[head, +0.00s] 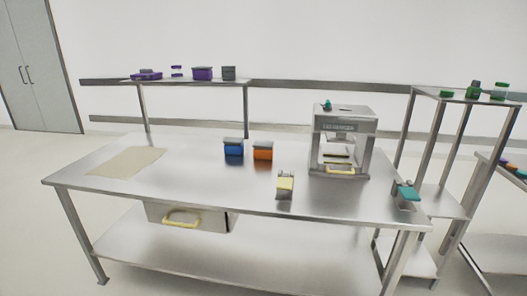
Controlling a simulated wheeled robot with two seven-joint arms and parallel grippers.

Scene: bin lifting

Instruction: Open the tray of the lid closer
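The lid closer (363,145) is a grey, boxy machine at the right back of the steel table. Its front is open, and a small teal part sits on its top. Its tray shows a yellow handle (341,170) low at the front, within the machine's footprint. Whether the tray is fully shut is too small to tell. Neither of my grippers is in view.
A blue bin (233,148) and an orange bin (263,151) stand mid-table. A small yellow-topped device (285,185) and a teal-topped device (407,194) stand near the front edge. A beige mat (126,163) lies left. A yellow-handled drawer (190,217) hangs below.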

